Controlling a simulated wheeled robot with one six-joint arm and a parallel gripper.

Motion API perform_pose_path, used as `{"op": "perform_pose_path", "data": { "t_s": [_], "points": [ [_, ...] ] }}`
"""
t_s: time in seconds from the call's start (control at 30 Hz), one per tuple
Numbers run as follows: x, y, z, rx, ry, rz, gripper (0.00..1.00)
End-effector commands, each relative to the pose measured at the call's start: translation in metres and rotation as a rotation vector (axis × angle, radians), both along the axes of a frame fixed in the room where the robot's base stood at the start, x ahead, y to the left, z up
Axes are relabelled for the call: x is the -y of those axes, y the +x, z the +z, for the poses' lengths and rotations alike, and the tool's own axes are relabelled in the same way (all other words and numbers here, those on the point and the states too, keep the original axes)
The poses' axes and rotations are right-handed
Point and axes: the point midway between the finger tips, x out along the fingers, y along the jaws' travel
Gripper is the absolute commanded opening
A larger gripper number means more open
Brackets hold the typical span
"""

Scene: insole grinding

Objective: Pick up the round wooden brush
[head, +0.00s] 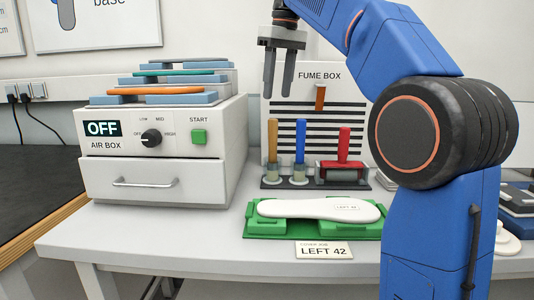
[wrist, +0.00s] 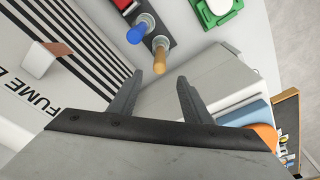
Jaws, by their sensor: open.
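The round wooden brush (head: 272,145) stands upright with its ochre handle up, at the left end of the dark tool rack (head: 330,185). Its base sits in a round holder. In the wrist view the wooden handle (wrist: 160,60) shows beyond and roughly between the fingertips. My gripper (head: 278,92) is open and empty, pointing down, above the brush in the head view and apart from it. Its two fingers also show in the wrist view (wrist: 161,80). The brush's bristles cannot be made out.
A blue-handled tool (head: 300,142) stands close right of the brush, then a red roller (head: 343,148). The fume box (head: 320,125) with a brown handle (head: 320,97) is behind. The air box (head: 165,150) is left. A white insole (head: 320,209) lies on a green holder (head: 262,227) in front.

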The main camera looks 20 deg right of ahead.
Motion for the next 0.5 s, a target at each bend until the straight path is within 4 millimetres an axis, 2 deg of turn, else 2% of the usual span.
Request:
{"op": "perform_pose_path", "data": {
  "t_s": [0.5],
  "points": [
    [-0.006,0.011,-0.086,-0.002,0.0,0.0,0.44]
  ]
}}
